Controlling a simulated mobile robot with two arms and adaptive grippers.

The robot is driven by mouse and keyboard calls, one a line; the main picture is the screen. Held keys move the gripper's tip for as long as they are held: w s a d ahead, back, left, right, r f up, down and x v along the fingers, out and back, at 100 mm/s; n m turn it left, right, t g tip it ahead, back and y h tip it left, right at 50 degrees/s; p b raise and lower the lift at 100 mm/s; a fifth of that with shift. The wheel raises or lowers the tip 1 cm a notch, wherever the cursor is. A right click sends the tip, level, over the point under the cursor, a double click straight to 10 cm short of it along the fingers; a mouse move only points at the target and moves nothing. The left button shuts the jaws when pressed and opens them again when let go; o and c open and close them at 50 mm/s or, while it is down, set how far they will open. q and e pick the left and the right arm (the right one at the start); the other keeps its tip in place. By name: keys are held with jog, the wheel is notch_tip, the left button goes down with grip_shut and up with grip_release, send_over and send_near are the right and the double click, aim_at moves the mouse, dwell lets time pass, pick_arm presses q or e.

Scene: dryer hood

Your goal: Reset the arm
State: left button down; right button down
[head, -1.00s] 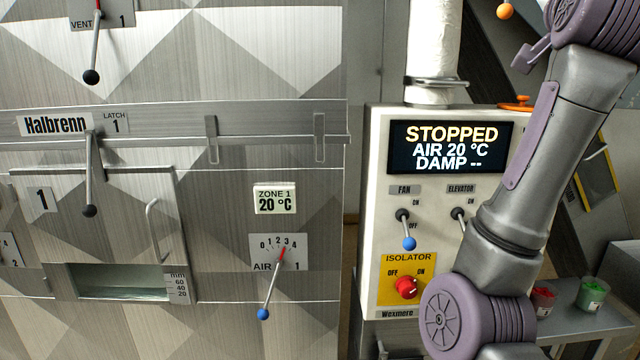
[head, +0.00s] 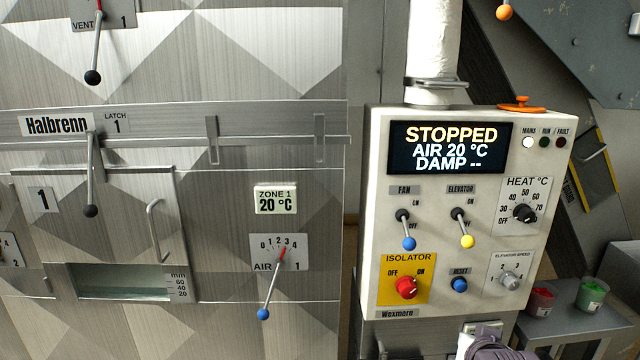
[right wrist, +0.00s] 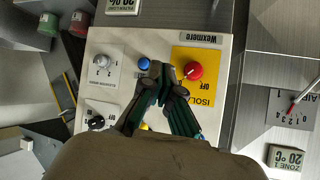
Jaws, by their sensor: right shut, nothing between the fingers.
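My right gripper (right wrist: 165,76) shows in the right wrist view, shut and empty, its dark fingertips together. In that view the tips appear between the blue reset button (right wrist: 144,64) and the red isolator knob (right wrist: 193,71) of the control panel; I cannot tell how far they are from its face. In the head view only a purple and grey part of my right arm shows at the bottom edge, below the panel (head: 470,330). The reset button (head: 459,285) and isolator knob (head: 406,288) are uncovered there. My left gripper is not in view.
The panel display (head: 450,147) reads STOPPED, AIR 20 °C. Blue fan (head: 408,243) and yellow elevator (head: 467,241) levers stick out below it. Left stands the steel dryer (head: 225,220) with protruding levers. Red (head: 541,300) and green (head: 591,294) cups stand on a right-hand shelf.

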jog(key=s+a+f+n+g+y, duration=0.1)
jog(key=s+a+f+n+g, duration=0.1)
jog(key=s+f, duration=0.6)
jog(key=s+a+f+n+g+y, duration=0.1)
jog(key=s+a+f+n+g, duration=0.3)
jog(key=s, duration=0.7)
jog(key=s+a+f+g+y, duration=0.1)
jog(key=s+f, duration=0.6)
jog(key=s, duration=0.3)
notch_tip(320, 180, down, 24)
jog(key=r+g, duration=0.1)
jog(key=s+d+f+g, duration=0.1)
jog(key=s+d+f, duration=0.2)
jog(key=s+f, duration=1.4)
notch_tip(320, 180, down, 2)
jog(key=shift+s+d+f+n+g, duration=0.15)
jog(key=shift+s+d+n+g, duration=0.05)
jog(key=shift+s+n+g, duration=0.15)
